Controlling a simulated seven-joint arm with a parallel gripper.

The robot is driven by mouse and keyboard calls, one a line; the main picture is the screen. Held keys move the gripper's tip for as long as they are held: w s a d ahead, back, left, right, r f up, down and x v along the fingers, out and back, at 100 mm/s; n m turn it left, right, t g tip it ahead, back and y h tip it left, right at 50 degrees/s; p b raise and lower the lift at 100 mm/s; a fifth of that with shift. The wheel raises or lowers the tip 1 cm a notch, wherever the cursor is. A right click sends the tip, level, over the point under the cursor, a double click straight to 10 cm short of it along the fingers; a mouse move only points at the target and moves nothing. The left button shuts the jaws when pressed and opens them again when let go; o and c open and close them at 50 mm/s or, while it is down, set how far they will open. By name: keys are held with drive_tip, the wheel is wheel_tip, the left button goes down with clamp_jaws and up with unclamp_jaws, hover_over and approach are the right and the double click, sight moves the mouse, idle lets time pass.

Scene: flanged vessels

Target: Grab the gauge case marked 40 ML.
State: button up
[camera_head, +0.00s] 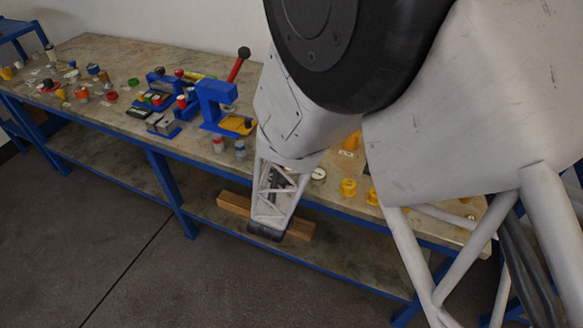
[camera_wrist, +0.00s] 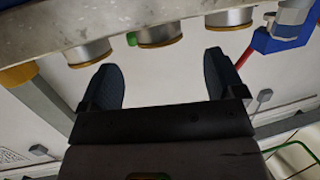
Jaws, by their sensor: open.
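My gripper (camera_wrist: 162,82) is open and empty, its two dark fingers spread wide in the wrist view. Beyond the fingertips are several short round metal-sided cases; a left one (camera_wrist: 88,53), a middle one (camera_wrist: 157,36) and a right one (camera_wrist: 229,18) stand in a row along the bench edge, apart from the fingers. The wrist view looks upside down. No 40 ML marking is readable, so I cannot tell which case carries it. In the head view a round white-faced gauge (camera_head: 318,174) lies on the bench beside my arm, which hides part of the bench.
The bench top (camera_head: 110,50) holds several small coloured parts at the left. A blue press with a red lever (camera_head: 216,98) stands mid-bench. Yellow flanged pieces (camera_head: 348,187) sit near the front edge. A wooden beam (camera_head: 234,204) lies on the lower shelf. The floor in front is clear.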

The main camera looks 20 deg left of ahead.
drive_tip(key=shift+x, duration=1.15)
drive_tip(key=shift+x, duration=2.6)
drive_tip(key=shift+f, duration=0.15)
drive_tip(key=c, duration=1.1)
